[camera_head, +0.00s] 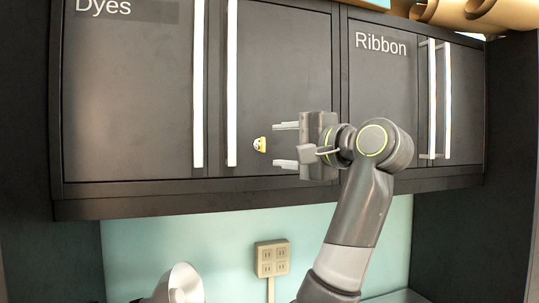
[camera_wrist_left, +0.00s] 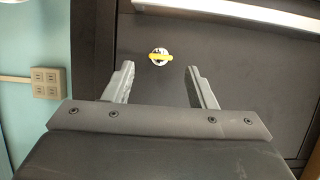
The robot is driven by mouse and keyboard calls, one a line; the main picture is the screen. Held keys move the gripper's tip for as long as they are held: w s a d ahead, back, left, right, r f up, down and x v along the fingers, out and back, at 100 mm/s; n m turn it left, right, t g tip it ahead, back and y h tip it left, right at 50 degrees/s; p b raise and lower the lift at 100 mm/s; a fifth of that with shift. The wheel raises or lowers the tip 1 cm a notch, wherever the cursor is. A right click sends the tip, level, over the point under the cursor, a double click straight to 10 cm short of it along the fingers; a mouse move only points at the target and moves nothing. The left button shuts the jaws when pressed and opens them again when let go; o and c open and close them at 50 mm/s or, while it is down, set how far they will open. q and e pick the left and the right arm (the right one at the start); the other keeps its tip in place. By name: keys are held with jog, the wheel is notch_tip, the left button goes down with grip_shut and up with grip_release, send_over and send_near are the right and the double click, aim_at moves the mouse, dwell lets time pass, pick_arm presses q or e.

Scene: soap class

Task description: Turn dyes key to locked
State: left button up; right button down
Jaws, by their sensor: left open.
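The dyes key (camera_head: 260,145) is a small yellow bar on a pale round lock, on the dark cabinet door right of the two middle handles. In the head view its bar looks roughly upright. In the wrist view the key (camera_wrist_left: 159,56) lies across the picture, just beyond the fingertips and centred between them. My left gripper (camera_head: 276,145) is open and empty, its two fingers pointing left, one above and one below the key's height. The gap is clear in the wrist view (camera_wrist_left: 159,68). The fingers appear apart from the key. My right gripper is not in view.
Long white handles (camera_head: 232,90) stand left of the key. The Dyes door (camera_head: 125,100) and the Ribbon door (camera_head: 380,90) flank the middle. A wall outlet (camera_head: 271,258) is below the cabinet. Rolls (camera_head: 480,14) lie on top at right.

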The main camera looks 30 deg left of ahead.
pick_arm(q)
jog(key=b+v, duration=0.2)
jog(key=v, duration=1)
jog(key=shift+b, duration=0.4)
